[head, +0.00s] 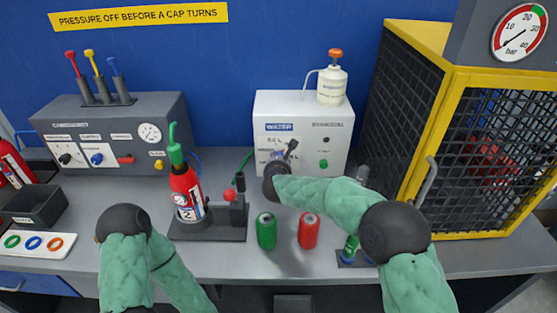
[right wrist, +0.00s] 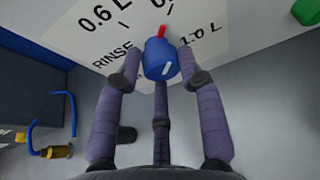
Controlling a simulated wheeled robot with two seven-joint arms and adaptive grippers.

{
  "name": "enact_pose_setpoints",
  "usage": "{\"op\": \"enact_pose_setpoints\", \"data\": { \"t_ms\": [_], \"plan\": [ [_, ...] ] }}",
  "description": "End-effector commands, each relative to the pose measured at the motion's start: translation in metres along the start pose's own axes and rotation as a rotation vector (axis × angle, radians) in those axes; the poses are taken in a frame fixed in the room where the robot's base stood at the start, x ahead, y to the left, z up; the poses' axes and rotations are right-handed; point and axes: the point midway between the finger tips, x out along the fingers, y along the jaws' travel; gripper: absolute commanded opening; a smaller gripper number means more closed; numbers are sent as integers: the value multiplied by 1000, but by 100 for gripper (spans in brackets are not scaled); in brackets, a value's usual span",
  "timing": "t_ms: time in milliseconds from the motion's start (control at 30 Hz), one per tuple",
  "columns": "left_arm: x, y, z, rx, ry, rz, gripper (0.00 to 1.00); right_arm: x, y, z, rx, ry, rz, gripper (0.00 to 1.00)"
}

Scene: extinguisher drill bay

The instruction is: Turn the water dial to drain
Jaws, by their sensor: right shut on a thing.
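The white water unit (head: 259,115) stands at the back of the bench, marked WATER. In the right wrist view its blue water dial (right wrist: 158,61) has a red pointer mark (right wrist: 162,31) towards the top of the picture. Around the dial I read 0.6 L, RINSE and 1.0 L; another label is cut off at the top edge. My right gripper (right wrist: 160,72) is shut on the dial, one finger on each side. In the head view the right gripper (head: 289,151) hides most of the dial. My left arm shows at lower left, but its gripper is not in view.
A red extinguisher (head: 186,194) stands in a dark stand at left. A green can (head: 266,231) and a red can (head: 309,231) stand below my right forearm. A yellow-framed mesh cage (head: 428,130) is at right. A white bottle (head: 332,87) tops the unit.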

Motion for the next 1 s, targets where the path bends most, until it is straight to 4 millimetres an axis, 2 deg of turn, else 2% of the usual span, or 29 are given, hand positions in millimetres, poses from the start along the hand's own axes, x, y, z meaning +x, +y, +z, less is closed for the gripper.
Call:
{"op": "enact_pose_setpoints", "data": {
  "t_ms": [400,700,1000],
  "plan": [
    [-24,9,1,0,0,0,40,0,1,-3,-269,8,-115,6],
    [-30,11,1,0,0,0,40,1,1,-5,-437,9,-186,6],
    [-32,12,1,0,0,0,40,2,1,-5,-510,9,-217,6]
  ]
}}
